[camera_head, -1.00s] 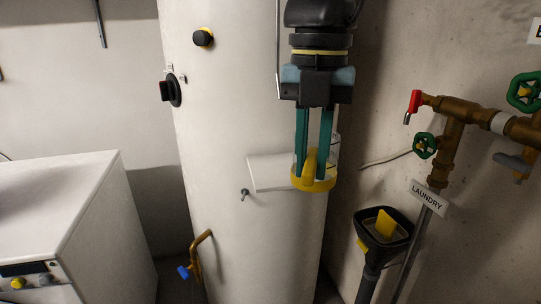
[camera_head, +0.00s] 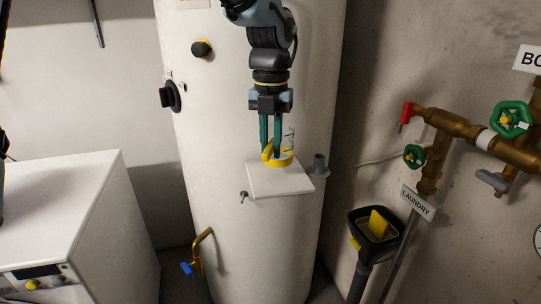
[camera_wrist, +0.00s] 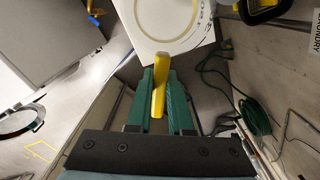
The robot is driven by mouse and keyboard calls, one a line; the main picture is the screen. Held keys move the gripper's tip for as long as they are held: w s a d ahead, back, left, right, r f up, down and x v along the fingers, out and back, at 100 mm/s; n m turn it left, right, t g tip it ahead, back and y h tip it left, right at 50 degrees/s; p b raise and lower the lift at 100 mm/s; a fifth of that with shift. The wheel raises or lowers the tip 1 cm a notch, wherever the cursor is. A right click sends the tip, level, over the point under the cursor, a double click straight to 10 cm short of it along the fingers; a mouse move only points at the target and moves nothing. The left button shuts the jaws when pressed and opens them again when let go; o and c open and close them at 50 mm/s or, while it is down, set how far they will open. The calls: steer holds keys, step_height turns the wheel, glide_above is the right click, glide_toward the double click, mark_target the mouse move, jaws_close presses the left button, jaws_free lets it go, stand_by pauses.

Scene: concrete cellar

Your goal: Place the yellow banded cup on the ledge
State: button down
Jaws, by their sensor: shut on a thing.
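The cup (camera_head: 286,161) is clear with a yellow band at its base and a yellow handle. My gripper (camera_head: 270,148) points down with its green fingers shut on that handle. The ledge (camera_head: 285,184) is a white square plate on the front of the tall white tank, and the cup is over its back part, upright. I cannot tell whether the cup's base touches the plate. In the wrist view the yellow handle (camera_wrist: 159,88) is between the fingertips (camera_wrist: 160,80), and a round ring outline shows over the white ledge (camera_wrist: 142,33). The cup's clear wall is hard to see.
The white tank (camera_head: 250,245) stands behind the ledge. A grey pipe stub (camera_head: 319,166) sticks out beside the ledge's right edge. Brass pipes with green valves (camera_head: 440,125) and a black funnel (camera_head: 374,227) are to the right. A white appliance (camera_head: 65,215) stands at left.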

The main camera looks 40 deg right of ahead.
step_height(320, 180, down, 3)
steer(key=shift+f+p, duration=0.15)
steer(key=shift+p, duration=0.45)
steer(key=shift+w+f+p, duration=0.15)
steer(key=shift+f+p, duration=0.15)
steer(key=shift+f, duration=0.1)
steer(key=c, duration=0.8)
jaws_free()
steer(key=shift+f, duration=0.1)
